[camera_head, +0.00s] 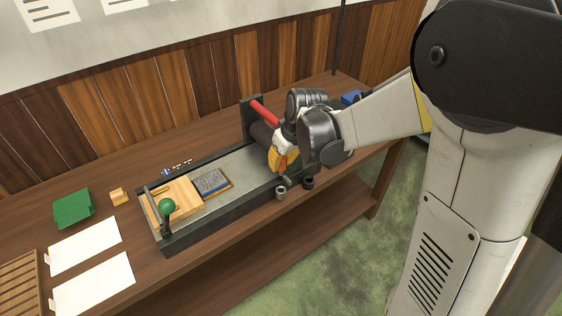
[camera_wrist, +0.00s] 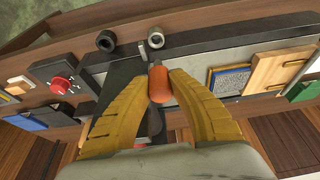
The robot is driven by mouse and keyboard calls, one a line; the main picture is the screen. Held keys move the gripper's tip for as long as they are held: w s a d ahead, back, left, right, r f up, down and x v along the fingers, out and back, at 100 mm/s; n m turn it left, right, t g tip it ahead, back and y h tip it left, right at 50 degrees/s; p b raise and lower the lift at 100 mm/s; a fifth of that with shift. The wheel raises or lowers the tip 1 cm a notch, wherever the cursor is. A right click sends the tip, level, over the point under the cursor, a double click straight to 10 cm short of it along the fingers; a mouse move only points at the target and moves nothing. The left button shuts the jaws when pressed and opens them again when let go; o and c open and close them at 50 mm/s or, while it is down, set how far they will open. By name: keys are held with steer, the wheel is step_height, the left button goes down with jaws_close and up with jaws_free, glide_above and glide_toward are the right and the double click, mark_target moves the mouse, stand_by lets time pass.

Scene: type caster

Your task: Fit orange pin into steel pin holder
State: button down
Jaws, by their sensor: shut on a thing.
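The orange pin (camera_wrist: 159,84) is between the yellow fingers of my gripper (camera_wrist: 158,88) in the wrist view, and the gripper is shut on it. In the head view my gripper (camera_head: 284,160) is over the right part of the long bench fixture; the pin is mostly hidden there. A small steel holder (camera_wrist: 156,38) stands at the fixture's edge, just beyond the pin's far end in the wrist view. It shows in the head view (camera_head: 281,192) below my gripper. The pin looks apart from the holder, but I cannot tell the height gap.
A dark ring-shaped holder (camera_wrist: 106,40) stands beside the steel one. The fixture (camera_head: 236,165) carries a wooden block, a grey type plate (camera_head: 211,183), a green-knobbed lever (camera_head: 167,207) and a red bar (camera_head: 264,110). White sheets (camera_head: 92,290) and a green block (camera_head: 73,208) lie left.

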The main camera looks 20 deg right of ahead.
mark_target(282, 174)
steer(key=shift+f+b, duration=2.2)
steer(key=shift+f, duration=0.65)
steer(key=shift+f+b, duration=0.8)
steer(key=shift+r+p, duration=0.4)
steer(key=shift+r, duration=0.15)
steer(key=shift+f+b, duration=0.7)
steer(key=shift+b, duration=0.05)
stand_by(1.1)
steer(key=c, duration=1.2)
jaws_free()
steer(key=shift+c, duration=0.2)
steer(key=v, duration=1.2)
steer(key=shift+s+r, duration=0.1)
